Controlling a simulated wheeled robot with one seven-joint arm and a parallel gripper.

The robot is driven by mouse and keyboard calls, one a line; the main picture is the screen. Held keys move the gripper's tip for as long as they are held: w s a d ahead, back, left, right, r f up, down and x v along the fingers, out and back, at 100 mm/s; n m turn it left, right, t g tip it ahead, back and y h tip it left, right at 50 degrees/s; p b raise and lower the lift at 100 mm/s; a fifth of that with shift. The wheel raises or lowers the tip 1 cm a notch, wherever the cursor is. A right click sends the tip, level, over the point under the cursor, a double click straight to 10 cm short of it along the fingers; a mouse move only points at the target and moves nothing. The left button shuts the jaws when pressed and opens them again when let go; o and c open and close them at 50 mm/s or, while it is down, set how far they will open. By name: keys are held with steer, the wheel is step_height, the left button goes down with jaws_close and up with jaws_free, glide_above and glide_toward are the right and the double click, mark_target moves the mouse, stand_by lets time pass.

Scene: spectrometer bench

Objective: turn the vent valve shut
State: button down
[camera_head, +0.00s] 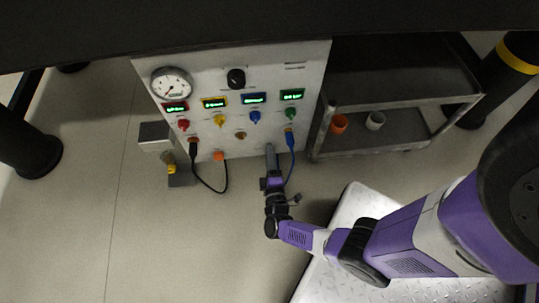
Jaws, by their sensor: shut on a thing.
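My gripper (270,153) reaches up to the lower right of the white instrument panel (265,100). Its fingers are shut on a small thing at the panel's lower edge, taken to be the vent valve. The fingers cover it, so its handle and its angle cannot be made out.
The panel carries a round gauge (172,84), a black knob (236,78), several lit displays and coloured knobs. A black cable (224,182) loops left of my gripper. A grey cart (390,143) with two cups stands right. A small stand (156,133) is left.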

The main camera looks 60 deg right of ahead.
steer(key=shift+n, duration=0.5)
steer(key=c, duration=1)
jaws_free()
steer(key=shift+c, duration=0.2)
steer(key=v, duration=0.7)
steer(key=shift+s+a+p, duration=0.25)
steer(key=shift+a+p, duration=0.1)
steer(key=shift+p, duration=0.05)
